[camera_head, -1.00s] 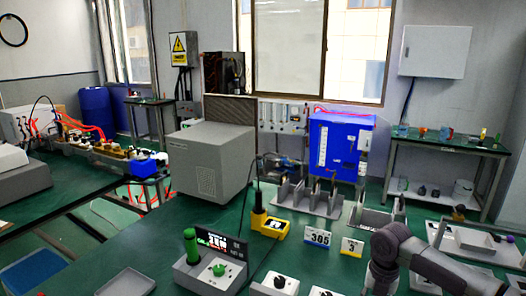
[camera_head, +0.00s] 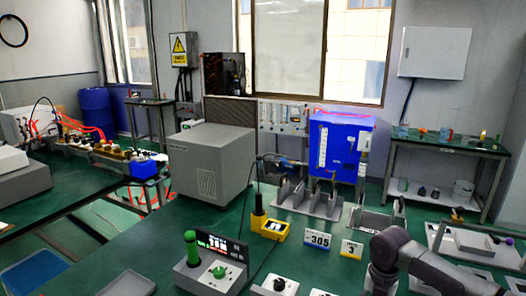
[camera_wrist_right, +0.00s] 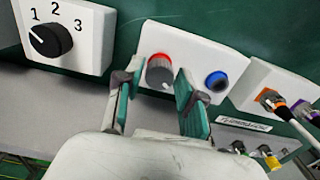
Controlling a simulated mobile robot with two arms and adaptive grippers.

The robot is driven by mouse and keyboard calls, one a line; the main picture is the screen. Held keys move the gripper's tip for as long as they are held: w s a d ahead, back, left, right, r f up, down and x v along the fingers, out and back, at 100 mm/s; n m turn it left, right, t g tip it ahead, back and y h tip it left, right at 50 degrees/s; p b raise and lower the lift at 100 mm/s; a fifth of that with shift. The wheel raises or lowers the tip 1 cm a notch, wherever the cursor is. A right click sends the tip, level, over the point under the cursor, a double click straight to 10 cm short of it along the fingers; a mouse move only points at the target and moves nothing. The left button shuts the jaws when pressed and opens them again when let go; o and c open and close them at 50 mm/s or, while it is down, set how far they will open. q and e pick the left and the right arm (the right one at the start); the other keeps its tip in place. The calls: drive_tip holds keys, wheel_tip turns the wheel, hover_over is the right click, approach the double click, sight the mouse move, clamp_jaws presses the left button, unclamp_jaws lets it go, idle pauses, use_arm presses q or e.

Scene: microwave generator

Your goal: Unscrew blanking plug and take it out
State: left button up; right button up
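In the right wrist view my right gripper (camera_wrist_right: 155,92) is open and empty, its two green-padded fingers apart. Just beyond the fingertips is a white box (camera_wrist_right: 194,50) with a grey knob (camera_wrist_right: 159,72) ringed in red and a blue round button (camera_wrist_right: 217,82). The grey knob appears between and beyond the fingers; I see no grip on it. To the right a white connector box (camera_wrist_right: 257,84) carries orange (camera_wrist_right: 269,98) and purple (camera_wrist_right: 301,108) ringed connectors. I cannot tell which part is the blanking plug. My left gripper is not in view.
A box with a black selector knob (camera_wrist_right: 50,40) marked 1, 2, 3 stands left of the fingers. In the head view, a green-capped device (camera_head: 212,262), a yellow tool holder (camera_head: 268,227) and number signs (camera_head: 317,239) crowd the green bench (camera_head: 130,240).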

idle(0.7)
drive_tip(key=shift+p, duration=0.45)
clamp_jaws()
drive_tip(key=shift+r, duration=0.15)
drive_tip(key=shift+r+p, duration=2.85)
drive_tip(key=shift+p, duration=0.05)
